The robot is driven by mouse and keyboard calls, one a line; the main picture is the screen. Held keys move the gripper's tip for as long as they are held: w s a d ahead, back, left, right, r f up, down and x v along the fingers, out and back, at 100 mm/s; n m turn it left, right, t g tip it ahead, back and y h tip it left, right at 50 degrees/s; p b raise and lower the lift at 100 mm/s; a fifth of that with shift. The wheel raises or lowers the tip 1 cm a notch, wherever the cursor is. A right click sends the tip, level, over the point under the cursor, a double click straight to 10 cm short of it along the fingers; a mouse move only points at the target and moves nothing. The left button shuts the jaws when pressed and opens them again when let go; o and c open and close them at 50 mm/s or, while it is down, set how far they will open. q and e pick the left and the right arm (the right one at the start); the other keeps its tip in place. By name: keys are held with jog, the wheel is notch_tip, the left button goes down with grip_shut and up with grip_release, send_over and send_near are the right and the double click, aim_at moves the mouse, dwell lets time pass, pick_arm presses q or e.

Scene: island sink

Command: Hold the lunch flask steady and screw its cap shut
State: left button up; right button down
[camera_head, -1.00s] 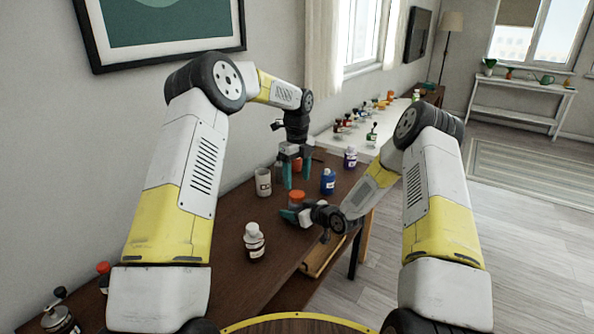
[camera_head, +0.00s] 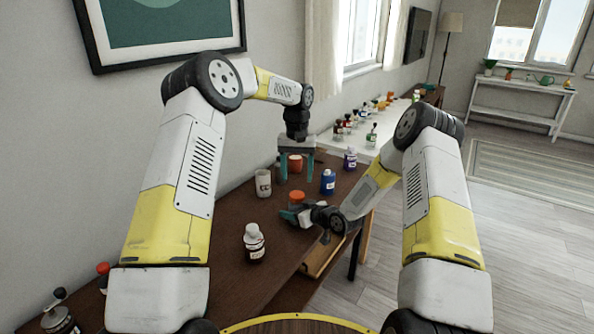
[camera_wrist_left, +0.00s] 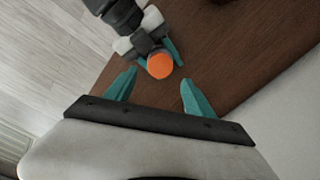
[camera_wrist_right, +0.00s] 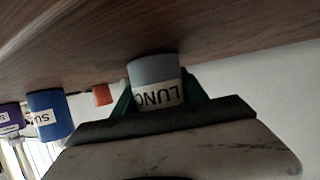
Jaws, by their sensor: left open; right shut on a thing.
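The lunch flask (camera_wrist_right: 155,72) is a grey cylinder with a pale label reading "LUNC" in the right wrist view. It stands on the brown table. Its orange cap (camera_head: 297,196) is on top in the head view and shows from above in the left wrist view (camera_wrist_left: 160,66). I cannot tell how tightly it sits. My right gripper (camera_head: 292,214) is shut on the flask's body from the side. My left gripper (camera_head: 296,178) is open and empty, fingers pointing down, above and beyond the cap. In the left wrist view the cap lies just ahead of the fingertips (camera_wrist_left: 158,82), apart from them.
A pale labelled canister (camera_head: 263,183), a blue jar (camera_head: 328,182), a purple jar (camera_head: 350,158) and an orange-red container (camera_head: 296,163) stand around the flask. A white-capped dark bottle (camera_head: 254,244) is nearer. The wall runs along the left.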

aim_at(297, 194)
pick_arm(q)
jog(key=n, duration=0.4)
jog(key=shift+r+n, duration=0.15)
jog(key=shift+n, duration=0.15)
jog(key=n, duration=0.4)
jog(key=shift+r, duration=0.15)
jog(key=n, duration=0.4)
jog(key=shift+r, duration=0.1)
jog(key=n, duration=0.4)
jog(key=shift+r+n, duration=0.15)
jog(key=shift+n, duration=0.15)
jog(key=shift+f, duration=4)
